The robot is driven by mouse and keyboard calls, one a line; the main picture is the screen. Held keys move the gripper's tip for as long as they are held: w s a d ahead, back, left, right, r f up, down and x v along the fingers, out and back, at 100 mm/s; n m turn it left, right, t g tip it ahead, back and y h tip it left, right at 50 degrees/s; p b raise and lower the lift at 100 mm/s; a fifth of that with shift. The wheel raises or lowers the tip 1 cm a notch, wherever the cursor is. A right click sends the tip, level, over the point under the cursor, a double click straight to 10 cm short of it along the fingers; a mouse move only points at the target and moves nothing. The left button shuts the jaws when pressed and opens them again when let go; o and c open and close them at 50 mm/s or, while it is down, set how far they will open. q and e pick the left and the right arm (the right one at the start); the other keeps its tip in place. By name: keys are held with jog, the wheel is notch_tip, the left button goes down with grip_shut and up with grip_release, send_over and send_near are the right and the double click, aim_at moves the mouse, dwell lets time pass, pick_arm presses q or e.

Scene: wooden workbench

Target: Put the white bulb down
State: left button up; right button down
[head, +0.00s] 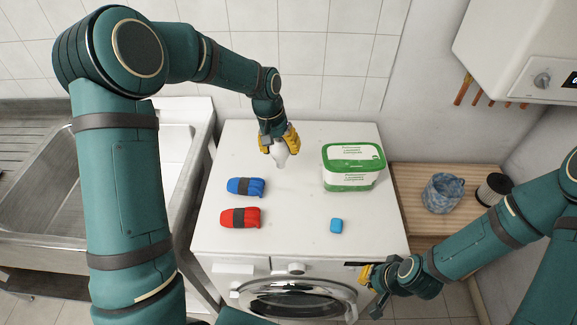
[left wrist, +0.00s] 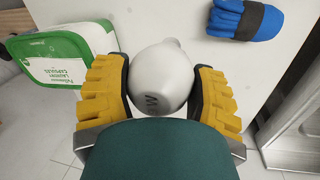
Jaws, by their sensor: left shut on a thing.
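The white bulb (head: 281,158) is between the yellow fingers of my left gripper (head: 279,144), over the back middle of the white washing machine top (head: 285,215). In the left wrist view the bulb (left wrist: 160,78) sits between both finger pads of my left gripper (left wrist: 160,98), which is shut on it. Its narrow end points away from the wrist. I cannot tell whether the bulb touches the surface below. My right gripper (head: 371,282) is low at the machine's front right corner, away from the bulb; its finger opening is unclear.
A green and white laundry capsule box (head: 352,168) stands right of the bulb. A blue bundle (head: 246,187) and a red bundle (head: 240,217) lie front left. The middle of the top is clear. A sink (head: 60,185) is at left.

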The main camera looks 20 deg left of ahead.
pick_arm(q)
notch_tip(320, 180, down, 10)
jog(key=shift+r+b, duration=0.15)
jog(key=shift+b, duration=0.2)
jog(key=shift+f, duration=0.2)
jog(key=o, duration=1.2)
jog(key=shift+o, duration=0.2)
